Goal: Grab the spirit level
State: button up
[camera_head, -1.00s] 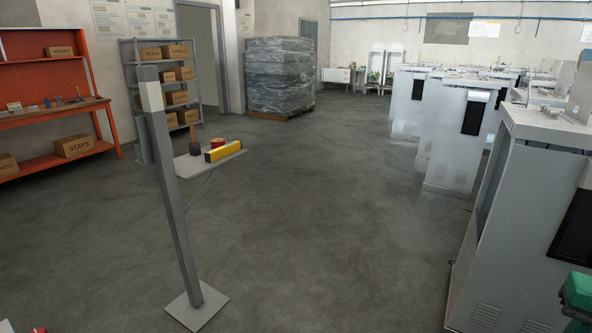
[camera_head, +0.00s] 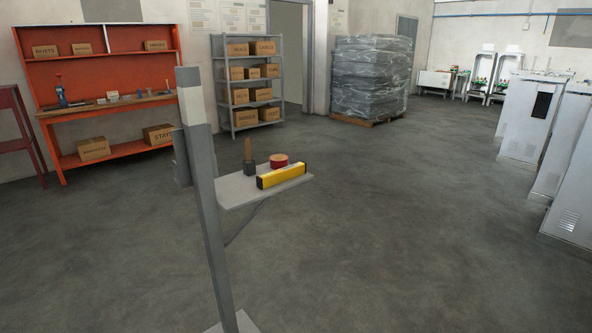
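The spirit level (camera_head: 281,176) is a yellow bar with dark markings. It lies along the front edge of a small grey shelf (camera_head: 238,190) fixed to a tilted-looking grey post (camera_head: 208,200). Behind it on the shelf are a red and tan roll (camera_head: 278,161) and a dark block with a brown upright handle (camera_head: 248,160). Nothing covers the level. My gripper is not in view.
The post stands on a flat base plate (camera_head: 238,324) at the bottom. An orange workbench (camera_head: 110,110), a box rack (camera_head: 250,85) and a wrapped pallet (camera_head: 368,75) stand behind. White cabinets (camera_head: 570,170) line the right. The floor right of the shelf is clear.

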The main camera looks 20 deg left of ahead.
aim_at(264, 181)
jog(key=i, duration=2.65)
jog(key=u, duration=2.2)
jog(key=i, duration=0.5)
jog(key=z, duration=0.1)
